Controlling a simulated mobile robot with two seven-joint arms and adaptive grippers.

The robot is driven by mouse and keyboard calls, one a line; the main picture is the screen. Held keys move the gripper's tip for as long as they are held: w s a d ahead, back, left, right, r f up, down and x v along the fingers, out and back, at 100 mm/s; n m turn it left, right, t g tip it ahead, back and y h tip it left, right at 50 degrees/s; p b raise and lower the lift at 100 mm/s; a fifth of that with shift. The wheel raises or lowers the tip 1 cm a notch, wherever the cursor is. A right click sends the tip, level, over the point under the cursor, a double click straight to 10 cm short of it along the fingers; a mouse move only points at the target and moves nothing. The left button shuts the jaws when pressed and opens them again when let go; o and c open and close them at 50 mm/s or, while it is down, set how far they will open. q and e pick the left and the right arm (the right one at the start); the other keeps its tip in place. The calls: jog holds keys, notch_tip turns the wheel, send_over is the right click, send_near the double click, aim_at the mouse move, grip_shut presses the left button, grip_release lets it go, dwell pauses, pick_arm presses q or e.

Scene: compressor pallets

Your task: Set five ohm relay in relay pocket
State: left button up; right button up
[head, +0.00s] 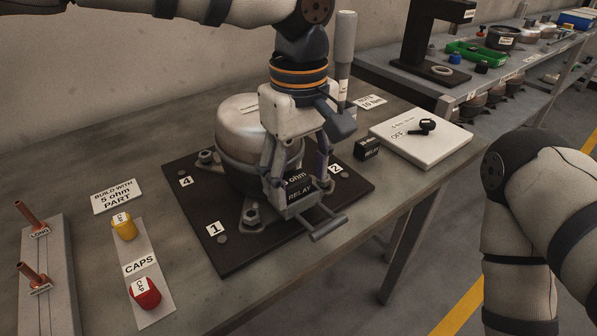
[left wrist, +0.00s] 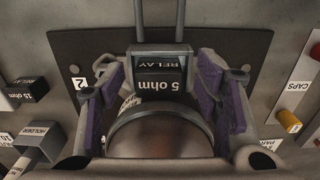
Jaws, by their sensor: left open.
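The black 5 ohm relay (head: 299,182) sits at the front of the compressor (head: 238,128), within a grey pocket (head: 301,210). The left wrist view shows the relay (left wrist: 158,83) upside down, framed by the pocket's grey walls (left wrist: 187,62). I cannot tell whether it is fully seated. My left gripper (head: 295,172) is above it, its fingers spread on both sides. In the left wrist view the gripper's purple pads (left wrist: 160,76) stand clear of the relay. My right arm is at the right; its gripper is out of view.
The 15 ohm relay (head: 367,149) stands near the black base plate (head: 200,215). A white board (head: 420,138) marked OFF lies behind it. A caps strip (head: 141,264) and a sign (head: 117,196) reading "build with 5 ohm part" are at left.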

aim_at(299, 184)
pick_arm(q)
notch_tip(299, 184, up, 12)
dwell(0.3)
